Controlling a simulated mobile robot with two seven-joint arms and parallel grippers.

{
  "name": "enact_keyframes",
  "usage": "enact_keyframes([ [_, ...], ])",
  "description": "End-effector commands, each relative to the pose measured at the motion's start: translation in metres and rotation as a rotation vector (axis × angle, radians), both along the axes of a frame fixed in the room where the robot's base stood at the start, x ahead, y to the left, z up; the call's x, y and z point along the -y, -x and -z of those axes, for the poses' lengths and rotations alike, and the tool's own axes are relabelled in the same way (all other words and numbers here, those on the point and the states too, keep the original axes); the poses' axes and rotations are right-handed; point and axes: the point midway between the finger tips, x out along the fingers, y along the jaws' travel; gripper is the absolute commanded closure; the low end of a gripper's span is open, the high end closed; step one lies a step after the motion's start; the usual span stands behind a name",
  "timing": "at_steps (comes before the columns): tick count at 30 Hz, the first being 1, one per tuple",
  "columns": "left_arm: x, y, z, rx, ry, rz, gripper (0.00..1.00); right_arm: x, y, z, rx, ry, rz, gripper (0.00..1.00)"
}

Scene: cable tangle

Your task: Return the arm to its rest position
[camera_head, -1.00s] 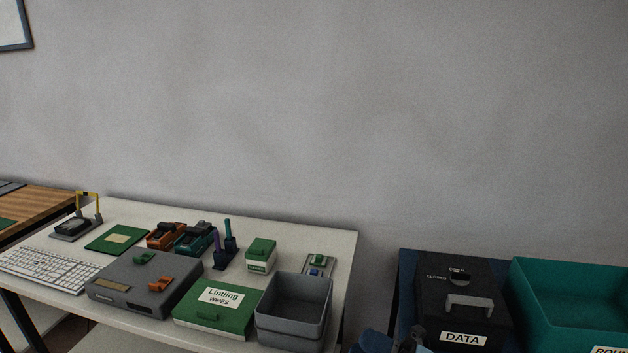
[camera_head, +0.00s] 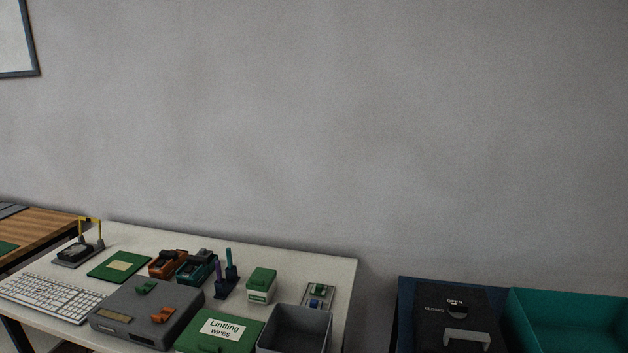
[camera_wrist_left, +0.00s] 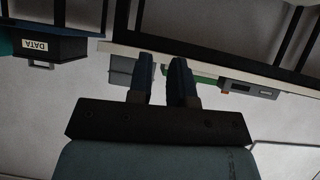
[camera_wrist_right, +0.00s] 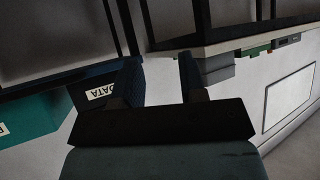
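My left gripper (camera_wrist_left: 162,80) shows in the left wrist view with two dark blue fingers slightly apart and nothing between them. My right gripper (camera_wrist_right: 158,78) shows in the right wrist view with its fingers wider apart and nothing held. Both grippers hang clear of the furniture, with the table edge beyond their fingertips. Neither arm shows in the head view now.
A white table (camera_head: 310,258) holds a grey box (camera_head: 150,308), a green wipes box (camera_head: 215,330), a grey bin (camera_head: 295,330) and a keyboard (camera_head: 50,295). A black DATA box (camera_head: 455,305) and a teal bin (camera_head: 565,310) stand at right.

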Motion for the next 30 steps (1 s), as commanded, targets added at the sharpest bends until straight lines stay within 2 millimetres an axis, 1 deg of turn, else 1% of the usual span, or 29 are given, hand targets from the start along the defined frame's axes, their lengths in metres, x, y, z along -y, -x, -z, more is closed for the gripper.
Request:
enact_keyframes([
  [1,-0.001,0.0,-0.023,0.004,-0.002,-0.001,0.81,0.001,0.001,-0.022,0.0,0.005,-0.001,0.62],
  [3,-0.001,0.001,-0.04,0.006,-0.006,0.0,0.81,0.002,0.002,-0.039,0.002,0.01,-0.002,0.62],
  [6,-0.004,0.003,-0.063,0.003,-0.014,0.0,0.81,0.004,0.003,-0.066,0.007,0.018,-0.004,0.62],
  [9,-0.006,0.006,-0.086,0.004,-0.022,-0.001,0.81,0.006,0.004,-0.089,0.01,0.026,-0.005,0.62],
  [12,-0.009,0.007,-0.1,0.01,-0.03,-0.001,0.81,0.008,0.006,-0.104,0.014,0.032,-0.006,0.62],
  [16,-0.012,0.008,-0.108,0.012,-0.038,0.0,0.81,0.009,0.007,-0.112,0.017,0.037,-0.008,0.62],
  [30,-0.012,0.009,-0.106,0.012,-0.04,0.001,0.81,0.009,0.007,-0.112,0.018,0.038,-0.008,0.62],
])
